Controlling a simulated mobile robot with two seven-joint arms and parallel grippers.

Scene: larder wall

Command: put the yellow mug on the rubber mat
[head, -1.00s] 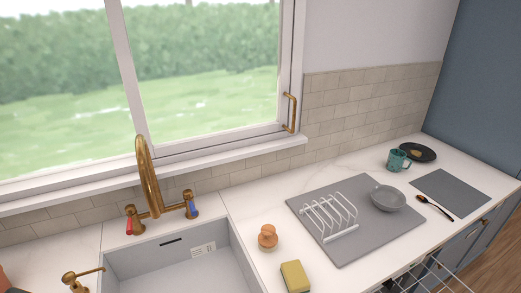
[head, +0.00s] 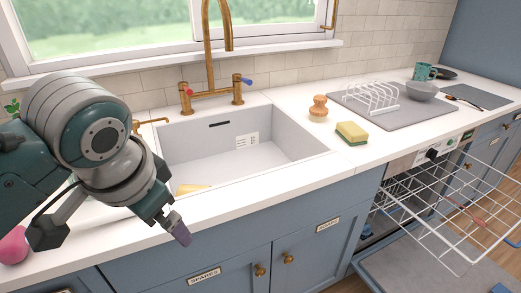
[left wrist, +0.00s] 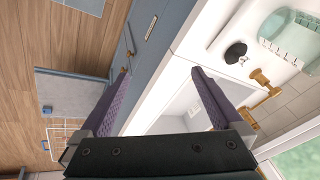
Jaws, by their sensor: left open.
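No yellow mug can be made out for certain. A small yellow thing (head: 192,188) lies in the sink, partly hidden by the front rim, and I cannot tell what it is. A large grey mat (head: 400,119) lies on the counter right of the sink, and a smaller dark grey mat (head: 476,96) lies further right; I cannot tell which is rubber. My left gripper (head: 178,231) is over the counter's front edge before the sink. In the left wrist view its purple fingers (left wrist: 160,73) are apart with nothing between them. My right gripper is not in view.
A white rack (head: 372,98) and grey bowl (head: 422,91) stand on the large mat, with a teal mug (head: 424,72) behind. A sponge (head: 352,133) and wooden brush (head: 318,108) sit beside the sink (head: 295,147). An open dishwasher's wire rack (head: 450,200) juts out right.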

